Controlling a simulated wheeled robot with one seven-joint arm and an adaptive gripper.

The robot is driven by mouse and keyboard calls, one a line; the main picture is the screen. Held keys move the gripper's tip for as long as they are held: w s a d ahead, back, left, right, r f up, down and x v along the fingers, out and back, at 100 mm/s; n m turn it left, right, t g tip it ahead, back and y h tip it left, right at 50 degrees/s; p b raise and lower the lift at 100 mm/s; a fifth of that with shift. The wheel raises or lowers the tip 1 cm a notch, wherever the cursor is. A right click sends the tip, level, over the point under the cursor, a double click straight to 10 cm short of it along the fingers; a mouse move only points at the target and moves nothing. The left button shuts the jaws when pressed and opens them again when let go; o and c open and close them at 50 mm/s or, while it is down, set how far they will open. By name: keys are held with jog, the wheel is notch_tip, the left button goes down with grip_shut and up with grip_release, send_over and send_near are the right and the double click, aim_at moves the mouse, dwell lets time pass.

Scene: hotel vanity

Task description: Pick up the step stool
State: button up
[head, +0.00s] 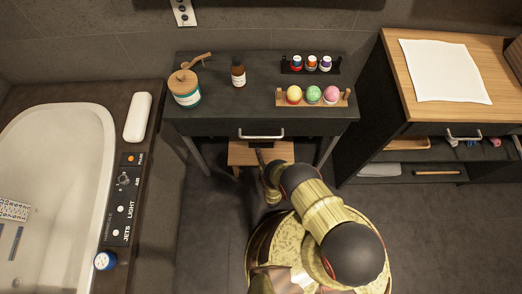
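The step stool (240,154) has a light wooden top and sits on the floor under the front of the dark vanity table. My gripper (262,158) is at the end of my gold and black arm, over or beside the stool top just below the drawer handle. It is small and partly hidden, so I cannot tell whether it touches the stool or how its fingers stand.
The vanity table (220,87) holds a lidded jar (185,92), a brown bottle (238,74), a tray with coloured balls (313,98) and a rack of small bottles (311,65). A bathtub (65,150) stands left, a wooden-topped cabinet (455,60) right.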

grip_shut()
dwell(0.7)
jog(key=shift+w+a+r, duration=0.1)
jog(key=shift+w+r, duration=0.05)
